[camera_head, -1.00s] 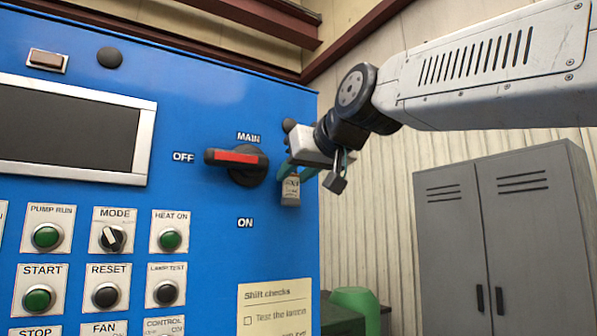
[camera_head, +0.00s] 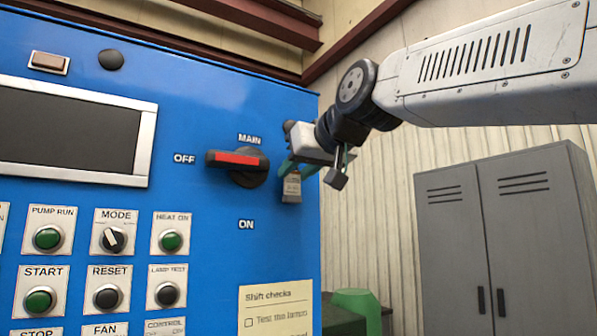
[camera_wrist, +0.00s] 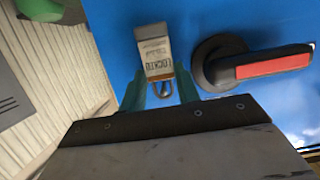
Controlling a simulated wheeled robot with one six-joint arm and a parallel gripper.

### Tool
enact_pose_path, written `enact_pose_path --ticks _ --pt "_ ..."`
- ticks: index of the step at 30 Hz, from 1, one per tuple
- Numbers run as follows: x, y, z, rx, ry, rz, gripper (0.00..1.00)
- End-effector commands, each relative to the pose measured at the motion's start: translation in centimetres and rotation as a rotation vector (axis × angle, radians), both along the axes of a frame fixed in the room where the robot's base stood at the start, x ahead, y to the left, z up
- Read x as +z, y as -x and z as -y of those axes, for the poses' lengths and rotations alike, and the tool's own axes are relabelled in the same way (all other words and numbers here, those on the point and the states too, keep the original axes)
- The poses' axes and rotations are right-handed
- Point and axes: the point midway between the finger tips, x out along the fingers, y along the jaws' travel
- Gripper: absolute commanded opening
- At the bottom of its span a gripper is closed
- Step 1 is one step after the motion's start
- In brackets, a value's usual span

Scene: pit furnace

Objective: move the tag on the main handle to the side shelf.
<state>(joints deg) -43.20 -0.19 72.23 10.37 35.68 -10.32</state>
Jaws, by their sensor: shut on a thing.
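The main handle (camera_head: 238,159) is a black rotary switch with a red bar, its bar pointing left toward OFF on the blue panel. The tag (camera_head: 291,188) is a small grey lock-shaped piece just right of the handle, apart from it. In the wrist view the tag (camera_wrist: 155,52) reads LOCKED upside down, with a metal loop at its lower end. My gripper (camera_head: 298,167) has green fingers and is shut on the tag around its loop end, in front of the panel. The handle (camera_wrist: 240,66) lies to the right in the wrist view. I see no side shelf.
The blue panel (camera_head: 200,110) carries a dark screen (camera_head: 65,130) and several buttons at the left and below. A paper note (camera_head: 277,312) is low on the panel. A grey cabinet (camera_head: 505,235) stands to the right, and a green rounded object (camera_head: 357,308) is low beside the panel.

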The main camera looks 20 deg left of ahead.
Motion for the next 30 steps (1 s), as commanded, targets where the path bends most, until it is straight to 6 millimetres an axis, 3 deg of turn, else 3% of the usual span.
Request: enact_pose_path --ticks 30 --pt "0.0 1.9 2.3 0.0 0.0 0.0 0.1"
